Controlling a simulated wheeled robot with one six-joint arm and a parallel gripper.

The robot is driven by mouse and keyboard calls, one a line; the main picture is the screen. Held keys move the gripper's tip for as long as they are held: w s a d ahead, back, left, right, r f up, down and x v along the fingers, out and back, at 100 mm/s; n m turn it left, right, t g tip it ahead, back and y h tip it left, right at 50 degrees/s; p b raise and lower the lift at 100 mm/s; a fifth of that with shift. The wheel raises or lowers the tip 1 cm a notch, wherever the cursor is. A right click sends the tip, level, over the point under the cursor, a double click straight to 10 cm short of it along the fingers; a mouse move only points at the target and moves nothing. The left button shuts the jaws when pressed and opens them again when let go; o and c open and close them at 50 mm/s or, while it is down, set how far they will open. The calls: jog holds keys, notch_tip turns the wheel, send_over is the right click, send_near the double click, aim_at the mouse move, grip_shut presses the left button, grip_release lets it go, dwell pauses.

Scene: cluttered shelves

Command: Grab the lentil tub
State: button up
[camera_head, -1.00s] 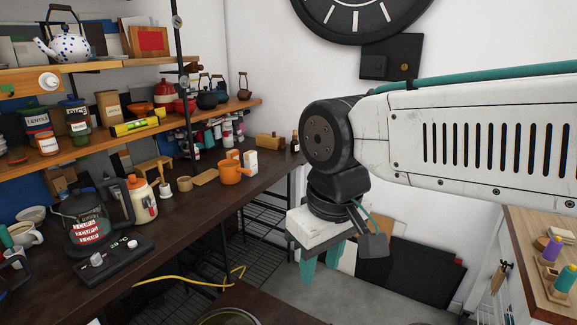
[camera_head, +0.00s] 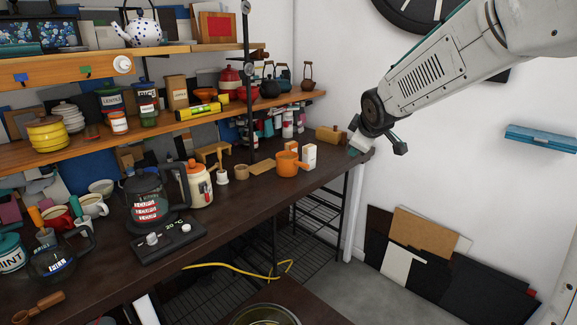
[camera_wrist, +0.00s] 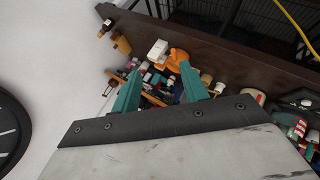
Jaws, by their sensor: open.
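The lentil tub (camera_head: 110,101) stands upright on the middle wooden shelf at the left, with a dark lid and a pale label. I cannot make out the tub in the wrist view.
A dark jar (camera_head: 147,101) and a brown packet (camera_head: 177,92) stand right of the tub. A yellow level (camera_head: 198,111) lies near the shelf edge. A black upright post (camera_head: 249,90) crosses the shelves. The counter below holds a coffee maker (camera_head: 148,203) and an orange pot (camera_head: 288,164).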

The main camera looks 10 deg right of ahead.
jog(key=w+a+f+n+t+y, duration=0.1)
jog(key=w+f+n+t+y, duration=0.2)
jog(key=w+f+n, duration=0.65)
jog(key=w+a+f+n+t+y, duration=0.25)
jog(key=w+f, duration=0.25)
jog(key=w, duration=1)
jog(key=n+t+y, duration=0.1)
jog(key=n+y, duration=0.3)
send_near(296, 161)
jog(key=shift+d+f, duration=0.3)
jog(key=shift+w+a+f, duration=0.1)
jog(key=shift+w+a, duration=0.05)
jog(key=shift+w, duration=0.2)
jog(key=x, duration=0.7)
jog(key=shift+f, duration=0.1)
jog(key=shift+c, duration=0.3)
grip_shut()
